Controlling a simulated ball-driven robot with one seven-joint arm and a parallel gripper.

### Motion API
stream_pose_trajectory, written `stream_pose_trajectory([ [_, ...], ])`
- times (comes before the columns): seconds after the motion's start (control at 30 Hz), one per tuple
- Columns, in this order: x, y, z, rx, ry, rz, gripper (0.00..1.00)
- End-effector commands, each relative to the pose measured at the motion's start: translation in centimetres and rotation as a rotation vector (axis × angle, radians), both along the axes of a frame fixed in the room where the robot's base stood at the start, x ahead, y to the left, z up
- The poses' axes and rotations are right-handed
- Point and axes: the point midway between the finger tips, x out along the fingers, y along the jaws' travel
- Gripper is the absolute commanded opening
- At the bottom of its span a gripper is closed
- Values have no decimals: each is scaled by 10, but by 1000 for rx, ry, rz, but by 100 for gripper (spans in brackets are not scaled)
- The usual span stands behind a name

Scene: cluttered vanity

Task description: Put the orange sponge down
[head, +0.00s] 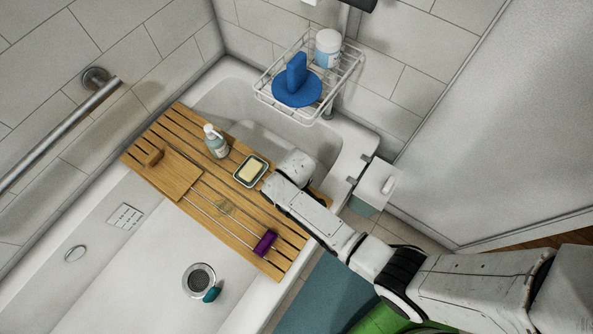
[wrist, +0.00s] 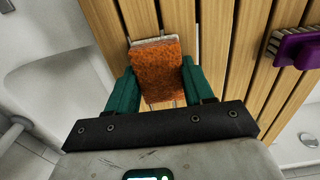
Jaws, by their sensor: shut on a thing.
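In the wrist view, an orange sponge (wrist: 157,70) with a pale layer along its far edge is held between the two green fingers of my gripper (wrist: 158,88). The gripper is shut on it. Behind the sponge is the slatted wooden bath board (wrist: 222,45). I cannot tell whether the sponge touches the slats. In the head view my arm reaches over the right part of the board (head: 290,240) and hides the sponge and the fingers.
A wire caddy (head: 347,72) hangs behind. A teal object (head: 211,295) lies by a round strainer (head: 199,280) in the tub.

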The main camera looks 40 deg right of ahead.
Motion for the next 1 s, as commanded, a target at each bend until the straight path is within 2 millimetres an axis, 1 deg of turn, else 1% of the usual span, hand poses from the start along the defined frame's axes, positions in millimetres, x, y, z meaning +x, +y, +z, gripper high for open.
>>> stream_pose_trajectory([
  [0.13,0,0,0,0,0,0,28],
  [0.3,0,0,-5,0,1,0,28],
  [0.33,0,0,-4,0,1,0,54],
  [0.57,0,0,-4,0,1,0,76],
  [0.6,0,0,-3,0,1,0,77],
  [0.83,0,0,-2,0,1,0,77],
  [0.97,0,0,7,0,0,0,77],
  [1.0,0,0,12,0,-1,0,77],
])
